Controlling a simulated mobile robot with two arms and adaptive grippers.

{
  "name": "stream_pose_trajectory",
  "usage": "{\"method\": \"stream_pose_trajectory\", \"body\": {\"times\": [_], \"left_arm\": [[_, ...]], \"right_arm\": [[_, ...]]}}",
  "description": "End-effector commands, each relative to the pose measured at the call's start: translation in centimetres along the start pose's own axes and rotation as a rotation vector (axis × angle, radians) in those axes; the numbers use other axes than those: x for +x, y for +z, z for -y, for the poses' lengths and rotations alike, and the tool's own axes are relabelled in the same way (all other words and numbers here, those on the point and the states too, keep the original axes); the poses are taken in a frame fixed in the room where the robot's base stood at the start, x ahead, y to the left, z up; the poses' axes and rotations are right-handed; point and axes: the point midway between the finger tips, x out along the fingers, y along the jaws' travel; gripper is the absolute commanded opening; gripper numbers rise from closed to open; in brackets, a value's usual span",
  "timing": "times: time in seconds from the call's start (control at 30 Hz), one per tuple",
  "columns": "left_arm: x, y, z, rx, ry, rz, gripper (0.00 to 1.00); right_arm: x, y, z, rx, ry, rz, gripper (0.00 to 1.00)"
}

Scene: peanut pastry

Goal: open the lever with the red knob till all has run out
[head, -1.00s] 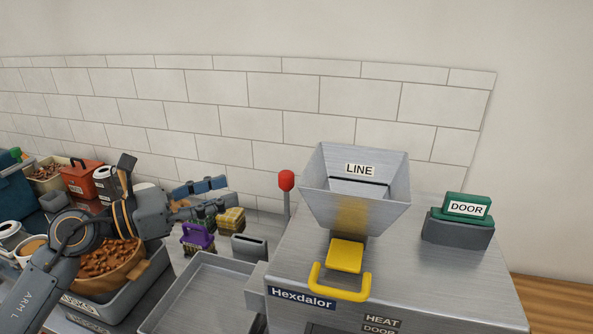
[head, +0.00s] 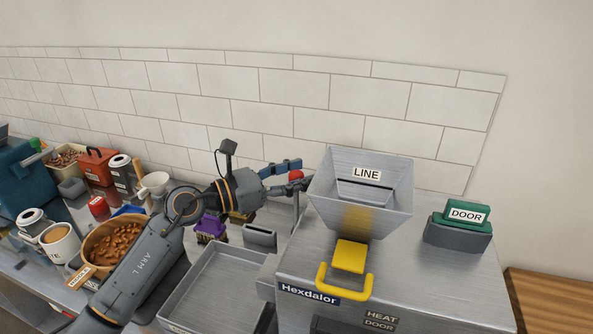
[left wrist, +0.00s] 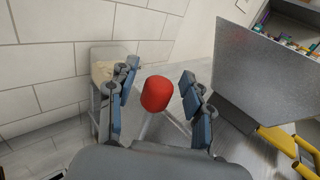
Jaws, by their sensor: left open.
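The red knob (head: 296,175) tops a grey lever beside the metal hopper (head: 360,190) labelled LINE. My left gripper (head: 292,176) is at the knob in the head view. In the left wrist view, the red knob (left wrist: 157,93) sits between the two blue-padded fingers of my left gripper (left wrist: 157,95), with a gap on each side. The gripper is open around it. Most of the lever's shaft is hidden by my fingers in the head view. The hopper is on a grey machine labelled Hexdalor (head: 440,275). My right gripper does not show.
A yellow handle (head: 342,285) sticks out in front of the hopper. A green DOOR block (head: 463,214) is at the right of the machine. An empty grey tray (head: 215,290) lies left of it. A bowl of nuts (head: 112,245) and several containers crowd the left.

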Motion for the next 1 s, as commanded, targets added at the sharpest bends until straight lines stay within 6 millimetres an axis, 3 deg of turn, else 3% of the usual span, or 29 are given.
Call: {"method": "stream_pose_trajectory", "body": {"times": [0.17, 0.43, 0.77, 1.0], "left_arm": [[0.0, 0.0, 0.0, 0.0, 0.0, 0.0, 0.5], [0.0, 0.0, 0.0, 0.0, 0.001, 0.0, 0.0], [-0.1, -0.2, 0.1, 0.004, 0.001, 0.006, 0.0], [-0.9, -0.8, 0.7, 0.046, 0.002, 0.048, 0.0]], "right_arm": [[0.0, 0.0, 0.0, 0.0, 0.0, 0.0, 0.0], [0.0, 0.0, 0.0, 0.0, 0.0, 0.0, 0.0], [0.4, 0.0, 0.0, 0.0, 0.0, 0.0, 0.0], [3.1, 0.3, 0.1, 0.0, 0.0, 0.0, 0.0]]}}
